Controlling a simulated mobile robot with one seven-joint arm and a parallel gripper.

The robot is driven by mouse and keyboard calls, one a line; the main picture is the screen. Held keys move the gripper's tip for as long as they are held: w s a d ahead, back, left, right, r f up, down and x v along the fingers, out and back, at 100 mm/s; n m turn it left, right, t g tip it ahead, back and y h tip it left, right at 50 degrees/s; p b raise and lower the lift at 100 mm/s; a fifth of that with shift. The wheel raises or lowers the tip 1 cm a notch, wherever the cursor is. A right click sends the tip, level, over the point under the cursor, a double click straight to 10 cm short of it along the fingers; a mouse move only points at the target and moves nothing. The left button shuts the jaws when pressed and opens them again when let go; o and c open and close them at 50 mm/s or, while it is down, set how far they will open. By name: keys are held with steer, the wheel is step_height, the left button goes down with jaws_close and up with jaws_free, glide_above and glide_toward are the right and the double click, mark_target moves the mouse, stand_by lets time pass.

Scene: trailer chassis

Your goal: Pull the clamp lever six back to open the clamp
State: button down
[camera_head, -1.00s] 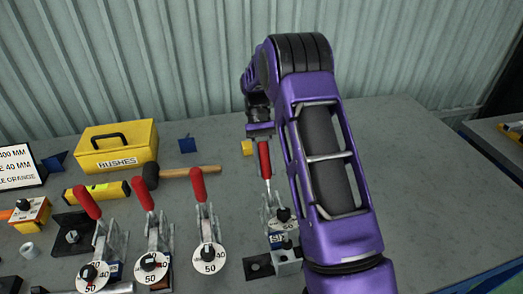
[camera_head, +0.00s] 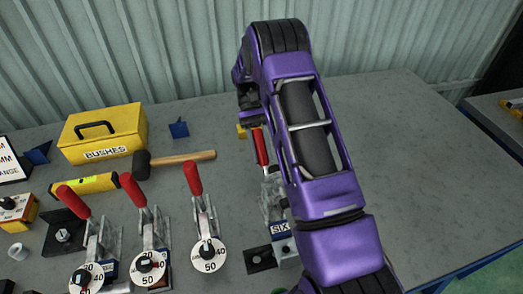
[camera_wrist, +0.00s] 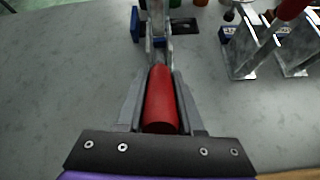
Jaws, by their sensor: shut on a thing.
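The lever of clamp six has a red handle (camera_head: 260,147) and stands right of the other clamps in the head view. The lever's metal arm (camera_wrist: 157,38) runs on from the handle to the clamp body. In the head view the fingers are mostly hidden behind my arm.
Several other clamps with red handles, one here (camera_head: 193,178), stand to the left. A mallet (camera_head: 175,159), a yellow "BUSHES" box (camera_head: 103,135) and a yellow level (camera_head: 85,186) lie behind them. The bench (camera_head: 390,150) is clear to the right.

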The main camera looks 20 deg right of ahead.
steer(key=shift+f, duration=0.1)
steer(key=c, duration=0.5)
jaws_free()
steer(key=shift+c, duration=0.2)
step_height(320, 180, up, 10)
steer(key=shift+r, duration=0.1)
